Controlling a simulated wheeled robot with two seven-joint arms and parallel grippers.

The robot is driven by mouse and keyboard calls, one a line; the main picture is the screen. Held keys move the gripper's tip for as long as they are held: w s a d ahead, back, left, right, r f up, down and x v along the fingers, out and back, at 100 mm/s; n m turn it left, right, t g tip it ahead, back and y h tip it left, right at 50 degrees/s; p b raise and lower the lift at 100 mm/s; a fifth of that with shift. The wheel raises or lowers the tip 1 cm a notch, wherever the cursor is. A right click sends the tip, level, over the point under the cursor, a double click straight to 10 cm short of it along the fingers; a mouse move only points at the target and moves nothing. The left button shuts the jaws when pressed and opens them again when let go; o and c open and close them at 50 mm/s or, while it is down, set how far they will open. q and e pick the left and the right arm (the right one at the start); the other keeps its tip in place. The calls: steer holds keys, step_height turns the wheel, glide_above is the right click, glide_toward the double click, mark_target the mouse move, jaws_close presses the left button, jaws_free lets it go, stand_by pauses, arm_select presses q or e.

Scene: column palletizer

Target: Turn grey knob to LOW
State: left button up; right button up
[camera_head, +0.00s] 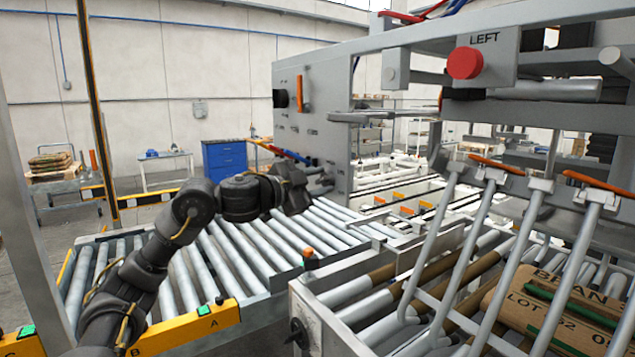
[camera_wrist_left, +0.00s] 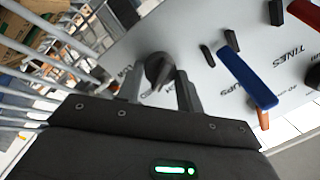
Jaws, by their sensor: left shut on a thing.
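The grey control panel (camera_head: 312,125) is the side plate of the machine in the head view. It fills the upper right of the left wrist view (camera_wrist_left: 215,30). A dark grey knob (camera_wrist_left: 158,68) sits on it there, between the fingers of my left gripper (camera_wrist_left: 158,88). The gripper is shut on this knob. In the head view my left gripper (camera_head: 318,178) reaches the panel's lower part, and the knob is hidden. The labels around the knob are partly covered, and I cannot read its setting. My right gripper is in neither view.
A blue lever (camera_wrist_left: 246,76) and an orange handle (camera_wrist_left: 263,118) are right of the gripper in the wrist view. In the head view a roller conveyor (camera_head: 215,262) runs below my arm. Sloped metal tines (camera_head: 452,250) and a red button (camera_head: 464,63) are at right.

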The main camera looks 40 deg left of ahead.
arm_select(q)
steer(key=shift+m, duration=0.3)
steer(key=shift+f+m+b, duration=0.2)
steer(key=shift+m+b, duration=0.55)
steer(key=shift+m, duration=0.25)
steer(key=m+b, duration=0.2)
steer(key=m, duration=0.2)
steer(key=shift+f+m+t, duration=0.1)
steer(key=shift+m+t, duration=0.2)
steer(key=m+h+b, duration=0.1)
steer(key=m, duration=0.2)
steer(key=shift+m+b, duration=0.3)
steer(key=shift+m, duration=0.9)
steer(key=o, duration=1)
